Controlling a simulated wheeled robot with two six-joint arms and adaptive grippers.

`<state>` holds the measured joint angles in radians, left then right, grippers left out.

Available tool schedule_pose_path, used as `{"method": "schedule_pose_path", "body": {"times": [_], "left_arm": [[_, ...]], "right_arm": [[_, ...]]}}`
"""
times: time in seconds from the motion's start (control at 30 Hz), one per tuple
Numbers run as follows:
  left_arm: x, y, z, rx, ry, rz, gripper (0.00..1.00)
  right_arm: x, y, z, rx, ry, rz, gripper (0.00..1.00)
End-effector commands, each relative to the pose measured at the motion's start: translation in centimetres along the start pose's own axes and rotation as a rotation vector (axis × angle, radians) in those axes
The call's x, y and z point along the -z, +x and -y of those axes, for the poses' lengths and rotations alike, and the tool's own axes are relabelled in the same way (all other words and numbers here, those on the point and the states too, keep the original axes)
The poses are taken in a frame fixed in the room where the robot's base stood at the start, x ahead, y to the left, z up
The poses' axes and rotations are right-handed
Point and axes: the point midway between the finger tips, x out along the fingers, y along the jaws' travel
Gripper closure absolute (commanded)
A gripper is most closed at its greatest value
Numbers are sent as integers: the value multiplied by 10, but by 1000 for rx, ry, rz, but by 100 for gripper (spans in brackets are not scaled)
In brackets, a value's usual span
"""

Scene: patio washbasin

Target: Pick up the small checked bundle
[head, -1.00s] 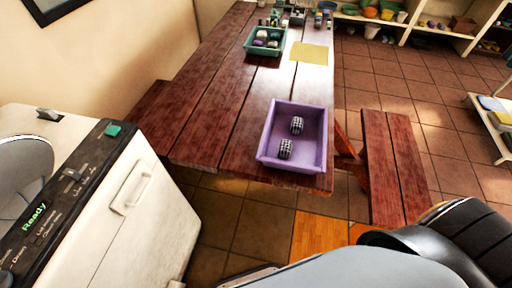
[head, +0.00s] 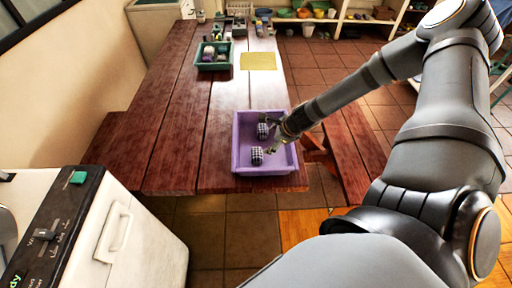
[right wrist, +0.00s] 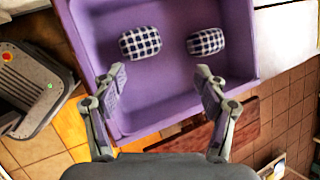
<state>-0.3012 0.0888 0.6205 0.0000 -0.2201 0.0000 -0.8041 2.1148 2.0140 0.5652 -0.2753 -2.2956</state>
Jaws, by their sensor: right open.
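Two small bundles with a dark-and-white check lie apart in a purple tray (head: 237,141). In the head view one bundle (head: 262,131) is farther back and the other bundle (head: 257,155) is nearer. In the right wrist view one bundle (right wrist: 140,43) is at left and a slightly smaller-looking bundle (right wrist: 206,41) is at right. My right gripper (head: 273,137) reaches over the tray's right side, beside the bundles. Its jaws (right wrist: 160,82) are open and empty, with both bundles beyond the fingertips. My left gripper is out of view.
The tray (right wrist: 158,126) sits near the front edge of a red wooden table (head: 180,125). A green tray (head: 213,62) with items and a yellow mat (head: 258,61) lie farther back. A bench (head: 350,140) is at right, and a white machine (head: 120,235) at front left.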

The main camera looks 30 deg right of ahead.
Motion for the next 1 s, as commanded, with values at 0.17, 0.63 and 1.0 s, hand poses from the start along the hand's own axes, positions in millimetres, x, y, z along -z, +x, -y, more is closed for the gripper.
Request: {"method": "schedule_pose_path", "body": {"times": [0.17, 0.63, 1.0], "left_arm": [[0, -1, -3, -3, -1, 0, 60], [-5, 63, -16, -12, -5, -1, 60], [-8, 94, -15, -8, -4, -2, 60]], "right_arm": [[-5, -3, -30, -59, -150, -28, 27], [-1, 51, -33, -56, -152, -26, 27], [1, 76, -35, -54, -151, -27, 27]]}}
